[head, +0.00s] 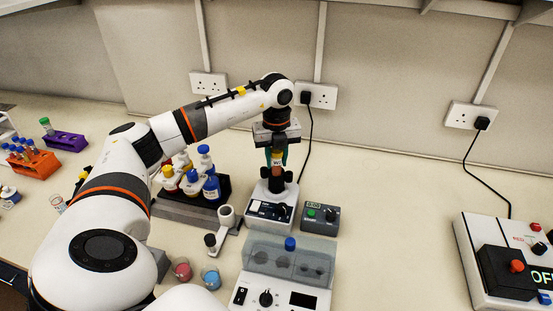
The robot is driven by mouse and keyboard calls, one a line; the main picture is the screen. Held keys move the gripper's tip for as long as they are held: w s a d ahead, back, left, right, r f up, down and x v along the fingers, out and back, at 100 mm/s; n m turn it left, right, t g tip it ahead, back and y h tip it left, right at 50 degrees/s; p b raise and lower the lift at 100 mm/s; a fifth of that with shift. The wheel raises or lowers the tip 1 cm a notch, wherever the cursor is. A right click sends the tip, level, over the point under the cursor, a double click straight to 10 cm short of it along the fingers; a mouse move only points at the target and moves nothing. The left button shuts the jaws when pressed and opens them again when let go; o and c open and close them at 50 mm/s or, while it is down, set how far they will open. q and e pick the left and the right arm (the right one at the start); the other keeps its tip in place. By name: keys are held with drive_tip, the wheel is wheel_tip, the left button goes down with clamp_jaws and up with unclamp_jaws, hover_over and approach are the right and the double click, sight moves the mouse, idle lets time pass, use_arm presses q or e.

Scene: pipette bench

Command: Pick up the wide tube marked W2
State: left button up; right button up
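A wide tube (277,163) with a pale label starting with "W" stands upright at the black top of a small mixer (271,205); the digit is too small to read surely. My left gripper (276,156) points straight down over it, with a teal finger close on each side of the tube. The fingers look shut on the tube. The gripper hides the tube's top, and its lower end is at the mixer's black holder; whether it rests in it I cannot tell. My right gripper is not in view.
A black rack of capped bottles (211,188) stands left of the mixer, partly behind my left arm. A timer (320,217) sits close on the right. A clear-lidded device (287,270) stands in front. The bench right of the timer is clear up to the OFF-marked unit (507,272).

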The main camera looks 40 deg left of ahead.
use_arm(q)
drive_tip(key=shift+r, duration=0.15)
drive_tip(key=shift+c, duration=0.3)
drive_tip(key=shift+r+p, duration=1.45)
drive_tip(key=shift+r, duration=0.25)
drive_tip(key=shift+r+p, duration=1.4)
drive_tip(key=shift+r, duration=0.5)
